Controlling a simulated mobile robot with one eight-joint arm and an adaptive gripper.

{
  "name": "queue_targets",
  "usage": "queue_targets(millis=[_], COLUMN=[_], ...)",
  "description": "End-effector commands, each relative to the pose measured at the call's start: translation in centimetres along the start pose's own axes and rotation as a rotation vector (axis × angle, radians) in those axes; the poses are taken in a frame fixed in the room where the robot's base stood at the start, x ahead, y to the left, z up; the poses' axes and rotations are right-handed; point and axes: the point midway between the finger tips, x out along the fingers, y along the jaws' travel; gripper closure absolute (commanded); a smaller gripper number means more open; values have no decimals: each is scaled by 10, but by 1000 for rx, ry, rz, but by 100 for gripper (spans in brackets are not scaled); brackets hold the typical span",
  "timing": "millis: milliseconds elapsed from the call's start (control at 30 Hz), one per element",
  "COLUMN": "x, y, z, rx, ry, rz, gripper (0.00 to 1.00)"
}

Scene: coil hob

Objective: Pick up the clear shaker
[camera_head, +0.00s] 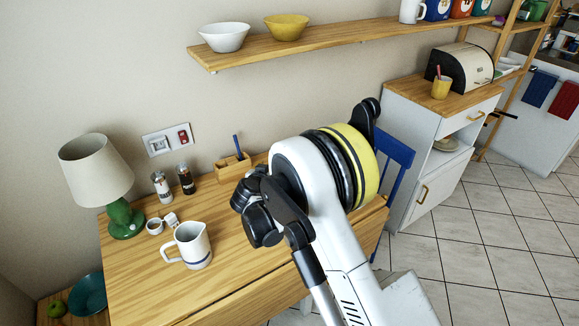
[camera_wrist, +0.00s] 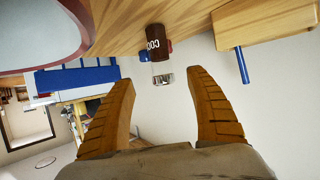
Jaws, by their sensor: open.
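The clear shaker (camera_head: 161,186), pale with a shiny top, stands upright on the wooden table (camera_head: 245,262) in the head view. A dark shaker (camera_head: 186,179) stands just to its right. In the wrist view, a dark shaker (camera_wrist: 155,44) with white lettering and a shiny cap appears upside down beyond the fingertips; I cannot make out the clear shaker there. My gripper (camera_wrist: 160,92) is open, its two brown fingers apart with nothing between them. In the head view, my arm hides the fingers; its wrist is right of the shakers.
A wooden holder (camera_head: 233,167) with a blue pen stands right of the shakers. A white jug (camera_head: 190,246), small white cup (camera_head: 154,226) and green-based lamp (camera_head: 122,217) stand on the table. A blue chair (camera_head: 397,160) stands at its right. A wall shelf (camera_head: 330,40) runs above.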

Motion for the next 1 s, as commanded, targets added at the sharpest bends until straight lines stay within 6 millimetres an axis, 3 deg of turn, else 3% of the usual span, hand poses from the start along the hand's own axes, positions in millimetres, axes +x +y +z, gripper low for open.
queue_targets(millis=[167, 400, 567, 800, 1000], x=[15, 52, 60, 98, 110], y=[-2, -2, -2, -2, -2], z=[5, 5, 4, 5, 3], rx=[3, 2, 2, 2, 1], ry=[5, 4, 4, 4, 3], rz=[-1, -1, -1, 0, -1], gripper=[35, 35, 35, 35, 35])
